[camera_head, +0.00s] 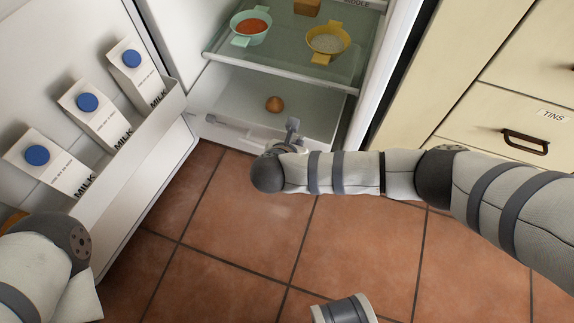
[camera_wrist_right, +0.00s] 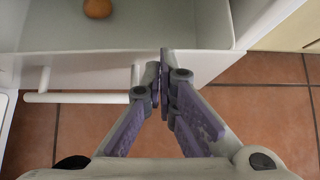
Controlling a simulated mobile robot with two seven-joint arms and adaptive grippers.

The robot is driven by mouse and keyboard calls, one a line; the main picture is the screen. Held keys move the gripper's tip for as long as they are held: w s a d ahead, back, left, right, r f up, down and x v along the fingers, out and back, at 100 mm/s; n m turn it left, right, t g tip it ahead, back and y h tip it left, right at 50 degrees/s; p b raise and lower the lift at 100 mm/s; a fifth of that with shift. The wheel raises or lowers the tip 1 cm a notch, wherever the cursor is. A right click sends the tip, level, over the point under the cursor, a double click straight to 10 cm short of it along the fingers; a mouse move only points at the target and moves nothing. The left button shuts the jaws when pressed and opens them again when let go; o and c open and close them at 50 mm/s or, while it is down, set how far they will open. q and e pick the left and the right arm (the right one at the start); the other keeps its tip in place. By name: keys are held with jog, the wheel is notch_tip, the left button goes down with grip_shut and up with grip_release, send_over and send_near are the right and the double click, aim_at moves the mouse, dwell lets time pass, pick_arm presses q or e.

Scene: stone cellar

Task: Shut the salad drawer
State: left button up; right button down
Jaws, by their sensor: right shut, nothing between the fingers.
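The white salad drawer (camera_head: 236,99) is at the bottom of the open fridge and stands pulled out, with a round brown onion (camera_head: 274,104) inside. In the right wrist view, the drawer's front (camera_wrist_right: 85,68) and its white bar handle (camera_wrist_right: 80,98) are seen from above. My right gripper (camera_head: 293,127) is shut and empty at the drawer front. In the wrist view its fingertips (camera_wrist_right: 162,72) overlap the front panel, right of the handle; I cannot tell whether they touch it. My left arm enters at the lower left, but its gripper is out of view.
The fridge door (camera_head: 160,150) stands open at the left, its rack holding milk cartons (camera_head: 98,117). A glass shelf (camera_head: 280,62) above the drawer bears a teal bowl (camera_head: 250,28) and a yellow bowl (camera_head: 327,41). Cream cabinets (camera_head: 490,110) stand right. The tiled floor (camera_head: 250,220) in front is open.

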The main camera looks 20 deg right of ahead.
pick_arm(q)
jog(key=shift+s+a+f+g+b, duration=0.1)
jog(key=shift+s+f+g+b, duration=0.3)
jog(key=shift+f+b, duration=0.65)
jog(key=shift+s+f+g+b, duration=0.1)
jog(key=shift+s+f+b, duration=0.5)
jog(key=shift+b, duration=0.7)
pick_arm(e)
jog(key=w+d, duration=0.9)
jog(key=w, duration=0.4)
jog(key=shift+w+d, duration=0.15)
jog(key=shift+d, duration=0.25)
pick_arm(q)
jog(key=shift+w, duration=0.1)
